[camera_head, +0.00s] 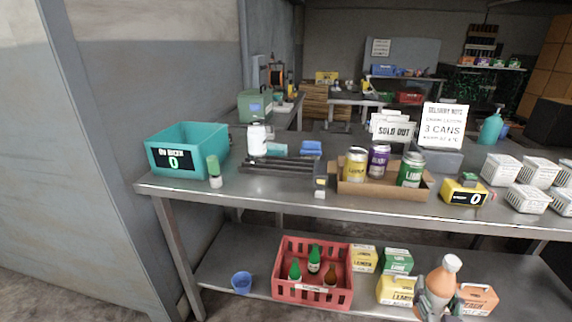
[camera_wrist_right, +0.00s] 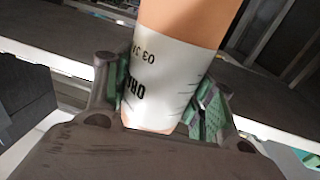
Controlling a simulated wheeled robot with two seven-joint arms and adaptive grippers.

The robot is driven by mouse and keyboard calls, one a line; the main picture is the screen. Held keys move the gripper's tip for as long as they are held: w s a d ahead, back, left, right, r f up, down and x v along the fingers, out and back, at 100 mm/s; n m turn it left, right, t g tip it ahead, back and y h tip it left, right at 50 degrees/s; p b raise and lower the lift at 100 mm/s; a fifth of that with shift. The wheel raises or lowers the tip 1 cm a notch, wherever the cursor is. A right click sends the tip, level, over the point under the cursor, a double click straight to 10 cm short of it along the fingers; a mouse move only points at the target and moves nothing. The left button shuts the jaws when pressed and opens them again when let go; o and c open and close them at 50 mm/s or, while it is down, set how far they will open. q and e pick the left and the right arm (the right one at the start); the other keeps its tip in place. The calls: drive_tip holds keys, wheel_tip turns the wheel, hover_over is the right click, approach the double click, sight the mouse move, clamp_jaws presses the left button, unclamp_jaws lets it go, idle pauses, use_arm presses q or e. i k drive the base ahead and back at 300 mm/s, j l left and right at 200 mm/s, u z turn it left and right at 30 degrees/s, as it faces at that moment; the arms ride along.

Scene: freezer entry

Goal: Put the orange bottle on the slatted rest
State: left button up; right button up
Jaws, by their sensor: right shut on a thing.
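The orange bottle (camera_head: 443,274) with a white label is in my right gripper (camera_head: 436,298), low at the bottom right of the head view, in front of the table. In the right wrist view the bottle (camera_wrist_right: 178,75) stands between the green-padded fingers, which press on its label from both sides. Its top is cut off there. The slatted rest (camera_head: 280,166), a set of dark bars, lies on the table top left of the middle, with no bottle lying on it. My left gripper is not in view.
A cardboard tray (camera_head: 384,191) with cans stands right of the rest. A teal bin (camera_head: 188,147), a green-capped bottle (camera_head: 214,170) and a white jar (camera_head: 257,140) stand left and behind. The lower shelf holds a red crate (camera_head: 312,292), small boxes and a blue cup (camera_head: 241,283).

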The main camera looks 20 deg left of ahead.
sight(278, 166)
drive_tip(key=k+j, duration=0.1)
drive_tip(key=j, duration=0.45)
drive_tip(key=k+j+u, duration=0.15)
drive_tip(key=j, duration=0.4)
drive_tip(key=k+j, duration=0.1)
drive_tip(key=j, duration=0.4)
drive_tip(key=u, duration=0.05)
